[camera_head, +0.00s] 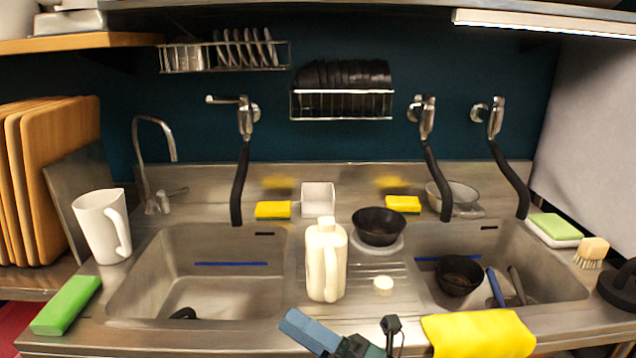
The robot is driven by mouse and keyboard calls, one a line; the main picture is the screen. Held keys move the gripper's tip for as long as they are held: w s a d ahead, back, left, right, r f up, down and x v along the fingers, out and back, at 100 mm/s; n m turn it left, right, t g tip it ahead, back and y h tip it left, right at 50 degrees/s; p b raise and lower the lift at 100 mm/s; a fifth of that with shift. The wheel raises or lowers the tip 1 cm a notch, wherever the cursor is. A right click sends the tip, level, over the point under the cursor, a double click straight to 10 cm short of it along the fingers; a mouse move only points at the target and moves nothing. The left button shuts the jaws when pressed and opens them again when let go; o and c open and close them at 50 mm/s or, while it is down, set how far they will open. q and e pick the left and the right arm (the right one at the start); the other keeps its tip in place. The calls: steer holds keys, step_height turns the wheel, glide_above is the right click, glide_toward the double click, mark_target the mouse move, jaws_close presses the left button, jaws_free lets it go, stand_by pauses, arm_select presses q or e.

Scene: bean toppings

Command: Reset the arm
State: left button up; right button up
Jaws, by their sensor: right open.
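My right gripper (347,328) shows at the bottom centre, low in front of the counter's front edge. Its jaws are apart and I see nothing held between them. A blue part is on its left side and a dark part on its right. My left gripper is not in view. A cream jug-like bottle (326,262) stands upright on the drainboard just beyond my right gripper. A yellow cloth (478,334) lies over the counter's front edge to the right of the gripper. A small white lid-like piece (383,286) lies beside the bottle.
A black bowl (379,226) stands behind the bottle. The left sink (200,270) is mostly empty; the right sink (545,270) holds another black bowl (460,276) and utensils. A white pitcher (100,228) and green sponge (66,305) are at left. Taps hang on the back wall.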

steer(key=w+d+f+m+t+h, duration=0.2)
steer(key=d+f+m+t+h, duration=0.6)
steer(key=m, duration=0.9)
steer(key=s+d+f+m+g+h, duration=0.2)
steer(key=s+d+f+m+h, duration=0.2)
steer(key=f+m, duration=0.4)
steer(key=s+d+f+m+g+h, duration=0.3)
steer(key=s+f+m+h, duration=0.3)
steer(key=s+f+m, duration=0.2)
step_height(320, 180, down, 3)
steer(key=shift+s+d+r+m+g+p, duration=0.1)
steer(key=shift+s+d+m+g+p, duration=0.2)
steer(key=shift+s+d, duration=0.45)
steer(key=shift+w, duration=0.1)
